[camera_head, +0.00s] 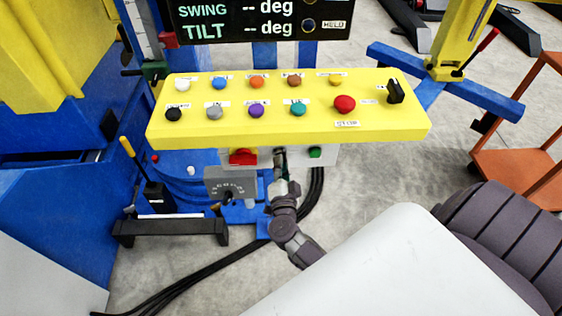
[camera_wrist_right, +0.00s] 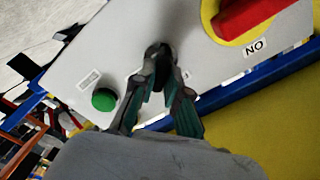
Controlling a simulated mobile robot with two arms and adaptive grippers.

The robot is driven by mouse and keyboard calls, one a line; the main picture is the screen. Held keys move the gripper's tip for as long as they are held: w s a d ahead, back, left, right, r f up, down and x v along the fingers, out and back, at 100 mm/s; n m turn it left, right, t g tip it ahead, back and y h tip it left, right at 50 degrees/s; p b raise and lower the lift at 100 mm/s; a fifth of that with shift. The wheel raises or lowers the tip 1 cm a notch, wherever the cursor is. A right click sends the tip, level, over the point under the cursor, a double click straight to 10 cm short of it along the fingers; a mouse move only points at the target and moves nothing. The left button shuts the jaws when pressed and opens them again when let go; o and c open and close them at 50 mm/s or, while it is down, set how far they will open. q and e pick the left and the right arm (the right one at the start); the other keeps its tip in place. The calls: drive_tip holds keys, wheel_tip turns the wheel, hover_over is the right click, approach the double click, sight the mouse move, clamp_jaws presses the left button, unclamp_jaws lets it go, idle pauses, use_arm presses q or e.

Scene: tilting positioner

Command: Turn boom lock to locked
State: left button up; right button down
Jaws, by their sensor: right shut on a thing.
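My right gripper (camera_wrist_right: 160,66) is shut on a small black knob (camera_wrist_right: 158,48) on a light grey box, seen in the wrist view. The fingers close around its sides and partly cover it; its pointing direction and labels cannot be read. In the head view my right gripper (camera_head: 280,168) reaches up under the front edge of the yellow console, at the box front between a red switch and a green button. I cannot tell from a readable label whether this knob is the boom lock. My left gripper is not in view.
The green button (camera_wrist_right: 104,99) and the red rotary switch (camera_wrist_right: 243,14) flank the knob. The yellow console (camera_head: 222,133) overhangs the box. A grey dial plate (camera_head: 214,176) stands left of my right arm. Black cables (camera_head: 318,190) hang close on the right.

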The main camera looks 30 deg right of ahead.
drive_tip(key=shift+f+m+b, duration=0.2)
drive_tip(key=shift+m+b, duration=0.75)
drive_tip(key=shift+m, duration=2.75)
drive_tip(key=c, duration=1.2)
unclamp_jaws()
drive_tip(key=v, duration=1.2)
